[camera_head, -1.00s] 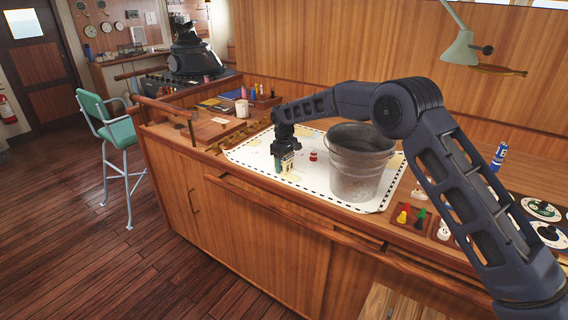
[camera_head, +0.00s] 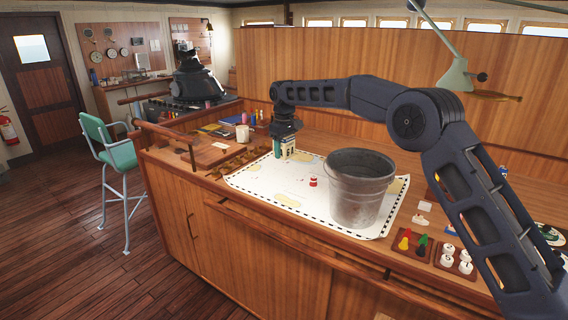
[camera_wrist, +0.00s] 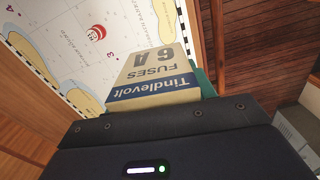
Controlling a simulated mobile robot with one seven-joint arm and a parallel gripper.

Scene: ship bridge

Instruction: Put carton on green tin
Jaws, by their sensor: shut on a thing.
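The carton (camera_head: 288,148) is cream with a dark blue band. In the wrist view the carton (camera_wrist: 155,75) reads "Tindlevolt", "FUSES" and "6A". My gripper (camera_head: 284,136) is shut on it and holds it above the far left part of the chart. A teal-green strip shows along the carton's side in both views. I cannot tell whether it is a face of the carton or another thing. I cannot pick out a green tin with certainty in either view.
A metal bucket (camera_head: 358,190) stands on the white chart (camera_head: 262,185), right of the carton. A mug (camera_head: 242,134) and a wooden tray of coloured pieces (camera_head: 411,243) are on the counter. The chart's front left is clear.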

